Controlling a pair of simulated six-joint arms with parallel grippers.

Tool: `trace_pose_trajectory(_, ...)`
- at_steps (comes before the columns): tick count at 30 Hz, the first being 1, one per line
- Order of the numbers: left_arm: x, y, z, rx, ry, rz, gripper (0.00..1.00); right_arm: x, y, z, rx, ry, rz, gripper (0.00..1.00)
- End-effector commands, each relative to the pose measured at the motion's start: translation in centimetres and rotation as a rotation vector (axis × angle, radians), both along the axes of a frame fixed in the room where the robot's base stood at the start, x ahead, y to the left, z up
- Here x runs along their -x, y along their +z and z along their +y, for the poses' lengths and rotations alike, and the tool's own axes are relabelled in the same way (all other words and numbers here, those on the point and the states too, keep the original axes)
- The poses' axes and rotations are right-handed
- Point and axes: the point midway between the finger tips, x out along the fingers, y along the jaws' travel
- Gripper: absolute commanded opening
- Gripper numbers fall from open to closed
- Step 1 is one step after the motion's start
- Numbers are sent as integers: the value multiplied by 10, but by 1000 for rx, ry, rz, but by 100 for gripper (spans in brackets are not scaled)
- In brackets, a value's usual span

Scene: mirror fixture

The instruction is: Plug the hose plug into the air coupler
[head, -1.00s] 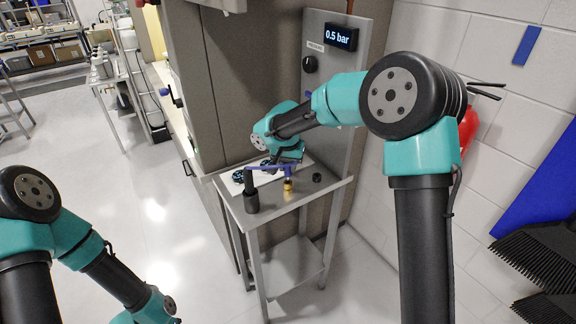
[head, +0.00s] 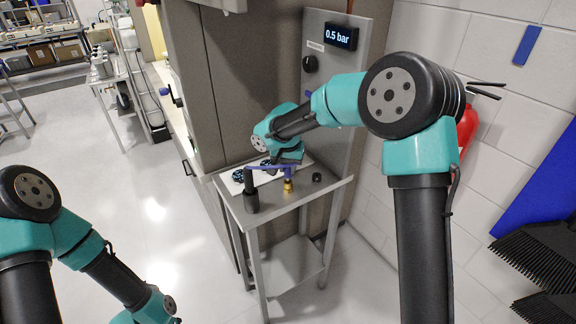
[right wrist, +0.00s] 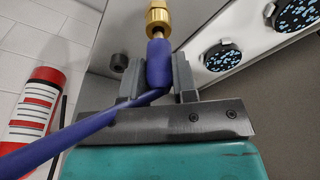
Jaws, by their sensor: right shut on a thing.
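The hose plug (right wrist: 158,64) has a blue sleeve with a short metal tip. My right gripper (right wrist: 159,82) is shut on it, with a grey finger on each side. The brass air coupler (right wrist: 158,18) is just beyond the sleeve, in line with the tip. The tip meets the coupler's mouth; how deep it sits I cannot tell. In the head view the coupler (head: 288,186) stands upright on the small metal table, below my right gripper (head: 287,163). The blue hose (right wrist: 75,128) bends off to the lower left. My left gripper is out of frame.
On the metal table (head: 278,201) stand a black post (head: 251,192) at the left and a small black cap (head: 317,177) at the right. Speckled round discs (right wrist: 223,55) lie on a white pad. A panel display (head: 341,36) behind reads 0.5 bar.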

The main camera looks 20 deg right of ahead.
Motion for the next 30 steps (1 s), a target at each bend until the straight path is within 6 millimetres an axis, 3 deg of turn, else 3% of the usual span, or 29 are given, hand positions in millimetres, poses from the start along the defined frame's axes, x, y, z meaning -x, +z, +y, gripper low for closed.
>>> trace_pose_trajectory(30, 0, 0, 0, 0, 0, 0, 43, 0, -16, 0, 0, 0, 0, 3)
